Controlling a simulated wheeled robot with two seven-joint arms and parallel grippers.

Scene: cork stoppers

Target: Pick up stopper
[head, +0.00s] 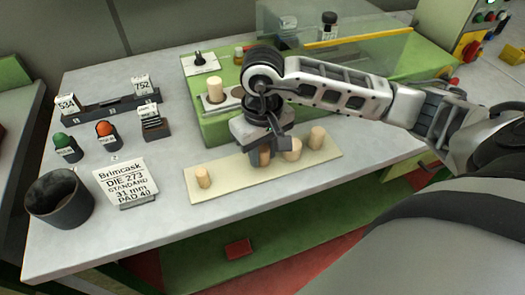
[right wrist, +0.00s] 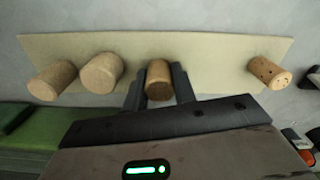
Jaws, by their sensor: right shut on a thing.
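Several cork stoppers stand on a cream strip (head: 235,178) on the table, which also shows in the right wrist view (right wrist: 200,45). My right gripper (head: 262,160) reaches down over the strip. In the right wrist view its two fingers (right wrist: 159,92) are shut on one stopper (right wrist: 159,78), one finger on each side. My left gripper is not in view.
A green machine (head: 215,130) with another stopper (head: 215,90) on it stands behind the strip. A dark cup (head: 62,205), a printed card (head: 124,185) and green and orange knobs (head: 105,129) are on the left. The table in front of the strip is clear.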

